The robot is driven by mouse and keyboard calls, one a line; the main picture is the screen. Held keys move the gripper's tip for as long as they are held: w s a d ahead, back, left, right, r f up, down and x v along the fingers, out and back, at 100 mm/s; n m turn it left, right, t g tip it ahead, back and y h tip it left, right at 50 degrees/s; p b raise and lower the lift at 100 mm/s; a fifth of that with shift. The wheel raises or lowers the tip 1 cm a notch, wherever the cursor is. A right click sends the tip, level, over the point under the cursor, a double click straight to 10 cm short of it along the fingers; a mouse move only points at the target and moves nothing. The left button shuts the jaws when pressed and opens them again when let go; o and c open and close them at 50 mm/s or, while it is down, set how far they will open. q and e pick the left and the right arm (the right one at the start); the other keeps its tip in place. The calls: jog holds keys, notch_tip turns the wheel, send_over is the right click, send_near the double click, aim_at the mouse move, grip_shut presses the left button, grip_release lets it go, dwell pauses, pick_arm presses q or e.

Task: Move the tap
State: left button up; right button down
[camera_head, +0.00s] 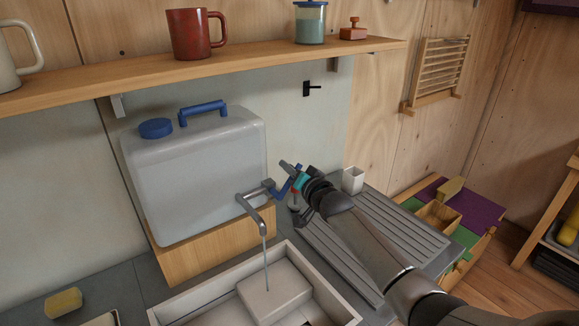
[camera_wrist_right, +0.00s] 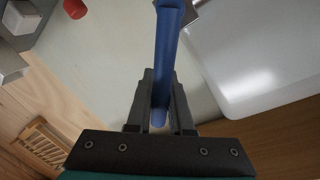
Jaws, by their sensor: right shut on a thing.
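The tap (camera_head: 256,196) is a grey metal spout on the right end of the front of the grey water container. A thin stream of water (camera_head: 267,262) runs from it towards the sink. Its blue lever (camera_head: 280,191) sticks out to the right of the spout. My right gripper (camera_head: 295,180) is at the lever, partly hidden by its own arm. In the right wrist view, the gripper fingers (camera_wrist_right: 160,98) are shut on the blue lever (camera_wrist_right: 168,45), which extends up past the fingertips. My left gripper is out of view.
The water container (camera_head: 190,175) stands on a wooden block (camera_head: 215,250). Below is a white sink (camera_head: 190,303) with a pale block (camera_head: 273,293) in it. A shelf (camera_head: 130,76) hangs above.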

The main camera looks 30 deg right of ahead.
dwell(0.3)
jog(key=c, duration=0.8)
grip_release()
jog(key=s, duration=0.5)
jog(key=s+r+p, duration=0.1)
jog(key=s, duration=0.4)
jog(key=s+r, duration=0.1)
jog(key=s, duration=0.4)
jog(key=shift+p, duration=0.4)
jog(key=shift+s+f, duration=0.1)
